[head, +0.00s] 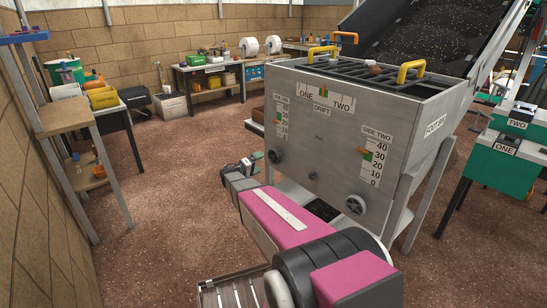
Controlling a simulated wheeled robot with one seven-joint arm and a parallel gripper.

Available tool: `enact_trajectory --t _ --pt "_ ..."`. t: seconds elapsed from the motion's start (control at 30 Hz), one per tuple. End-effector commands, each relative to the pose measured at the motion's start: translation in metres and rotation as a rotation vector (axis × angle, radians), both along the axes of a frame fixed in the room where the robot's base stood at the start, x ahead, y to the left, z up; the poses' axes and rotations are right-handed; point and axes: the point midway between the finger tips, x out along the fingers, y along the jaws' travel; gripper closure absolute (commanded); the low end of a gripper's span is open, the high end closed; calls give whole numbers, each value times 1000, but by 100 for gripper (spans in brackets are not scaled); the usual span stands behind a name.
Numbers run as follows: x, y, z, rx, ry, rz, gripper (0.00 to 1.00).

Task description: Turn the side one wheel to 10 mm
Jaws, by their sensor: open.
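The side one wheel (275,156) is a small dark knob low on the left of the grey metal hopper's front (330,145). Above it is the side one scale (282,117), marked in tens, with a small orange pointer and a green mark on its left; the exact reading is too small to tell. My gripper (252,163) is open and empty, just left of the side one wheel. It looks apart from the wheel, though the depth gap is hard to judge.
The side two wheel (355,205) and side two scale (374,158) are on the right of the front. A drift gauge (323,95) sits above. Yellow handles (411,70) top the hopper. A shelf (68,116) stands at left; the floor (165,185) between is clear.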

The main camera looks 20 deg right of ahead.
Motion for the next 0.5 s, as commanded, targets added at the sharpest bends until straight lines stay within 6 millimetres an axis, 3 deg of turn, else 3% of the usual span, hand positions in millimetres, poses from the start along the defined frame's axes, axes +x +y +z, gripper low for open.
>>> enact_trajectory --t 0.5 --pt "0 0 3 -374 1030 2 0"
